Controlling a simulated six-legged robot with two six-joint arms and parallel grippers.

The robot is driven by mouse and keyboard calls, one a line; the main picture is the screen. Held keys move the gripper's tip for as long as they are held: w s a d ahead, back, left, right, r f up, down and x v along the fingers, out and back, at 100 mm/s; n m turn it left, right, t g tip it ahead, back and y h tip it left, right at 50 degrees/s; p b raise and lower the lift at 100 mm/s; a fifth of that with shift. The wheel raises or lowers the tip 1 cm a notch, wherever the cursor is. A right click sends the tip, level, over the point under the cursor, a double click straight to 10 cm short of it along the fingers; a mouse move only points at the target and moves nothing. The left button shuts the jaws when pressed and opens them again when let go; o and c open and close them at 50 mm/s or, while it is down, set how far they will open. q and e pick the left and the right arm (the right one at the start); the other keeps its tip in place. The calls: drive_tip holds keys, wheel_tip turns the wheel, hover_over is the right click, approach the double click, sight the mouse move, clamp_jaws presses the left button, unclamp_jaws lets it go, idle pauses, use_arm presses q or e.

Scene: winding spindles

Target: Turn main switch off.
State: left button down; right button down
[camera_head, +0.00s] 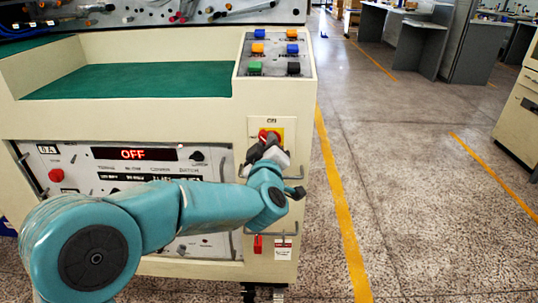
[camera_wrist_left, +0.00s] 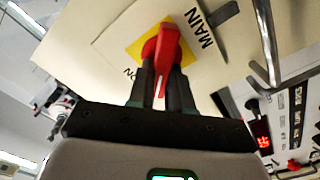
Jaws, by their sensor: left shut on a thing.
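The main switch is a red rotary handle (camera_wrist_left: 167,50) on a yellow plate (camera_wrist_left: 135,50), with "MAIN" and "ON" lettering beside it in the left wrist view. In the head view the red switch (camera_head: 268,135) sits on the right part of the cream cabinet front, partly hidden by my gripper. My left gripper (camera_wrist_left: 163,88) is shut on the red handle, with a dark finger on each side of it. It also shows in the head view (camera_head: 265,149). My right gripper is in neither view.
A panel with a lit red "OFF" display (camera_head: 133,154) and a red button (camera_head: 56,175) is left of the switch. Coloured push buttons (camera_head: 275,50) are on the cabinet top. Metal handles (camera_wrist_left: 265,40) stick out near the gripper. Open floor (camera_head: 400,180) lies right.

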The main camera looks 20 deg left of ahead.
use_arm(q)
drive_tip(key=n+b, duration=0.4)
drive_tip(key=shift+a+f+n, duration=0.15)
drive_tip(key=shift+f+n, duration=0.15)
drive_tip(key=shift+f, duration=0.1)
drive_tip(key=n+b, duration=0.2)
drive_tip(key=n, duration=0.1)
drive_tip(key=shift+f+b, duration=0.1)
drive_tip(key=shift+b, duration=0.3)
drive_tip(key=shift+n+b, duration=0.6)
drive_tip(key=shift+n, duration=0.3)
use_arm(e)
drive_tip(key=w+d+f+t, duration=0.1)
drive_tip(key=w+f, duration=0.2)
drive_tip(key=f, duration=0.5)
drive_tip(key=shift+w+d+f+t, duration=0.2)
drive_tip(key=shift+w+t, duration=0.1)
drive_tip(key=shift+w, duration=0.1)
use_arm(q)
drive_tip(key=c, duration=1)
unclamp_jaws()
drive_tip(key=shift+c, duration=0.2)
drive_tip(key=shift+s, duration=0.15)
